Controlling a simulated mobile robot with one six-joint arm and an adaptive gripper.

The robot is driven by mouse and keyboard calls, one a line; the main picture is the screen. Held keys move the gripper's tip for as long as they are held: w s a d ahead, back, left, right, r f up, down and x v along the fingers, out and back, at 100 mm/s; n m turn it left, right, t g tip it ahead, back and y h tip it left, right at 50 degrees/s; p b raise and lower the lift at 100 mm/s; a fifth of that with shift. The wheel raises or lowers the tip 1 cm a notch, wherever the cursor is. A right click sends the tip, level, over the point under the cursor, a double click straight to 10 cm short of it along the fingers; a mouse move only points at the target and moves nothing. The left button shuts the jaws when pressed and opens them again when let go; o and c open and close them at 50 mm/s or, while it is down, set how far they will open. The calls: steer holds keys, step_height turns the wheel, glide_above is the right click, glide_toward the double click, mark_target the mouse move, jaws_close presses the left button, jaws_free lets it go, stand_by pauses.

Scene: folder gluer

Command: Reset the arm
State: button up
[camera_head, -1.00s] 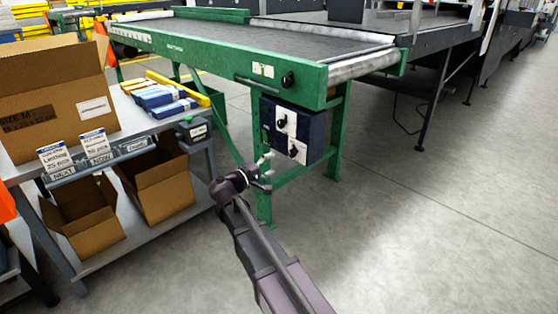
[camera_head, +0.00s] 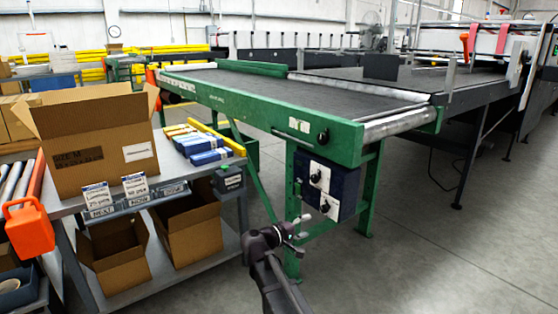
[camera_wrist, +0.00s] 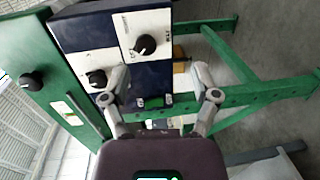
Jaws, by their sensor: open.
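My gripper (camera_head: 297,226) is in front of the green conveyor's near leg, just below and left of the dark blue control box (camera_head: 328,188). In the wrist view my gripper (camera_wrist: 163,88) has its two fingers apart, with nothing held between them. The control box (camera_wrist: 92,32) fills the upper left of that view, with white panels and black knobs. The left finger overlaps the box's lower part in the picture; I cannot tell whether it touches.
The green conveyor (camera_head: 345,145) stands above and behind my gripper. A grey cart (camera_head: 62,208) with cardboard boxes, blue packs and sign cards is at the left. An orange object (camera_head: 30,232) sits at its edge. The floor (camera_head: 440,250) at right is clear.

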steer(key=s+d+f+m+g+y+p, duration=0.2)
steer(key=s+d+g+y+p, duration=0.25)
steer(key=s, duration=0.25)
steer(key=s+d+f+m+g+y+p, duration=0.25)
steer(key=s+d+y+p, duration=0.2)
steer(key=s, duration=0.25)
steer(key=s+a+r+m+g+y+p, duration=0.2)
steer(key=s+r+y+p, duration=0.1)
steer(key=s+y+p, duration=0.3)
step_height(320, 180, up, 37)
steer(key=s+h+p, duration=0.1)
steer(key=p, duration=3.5)
steer(key=shift+s+d+r, duration=0.15)
steer(key=shift+s+d, duration=0.05)
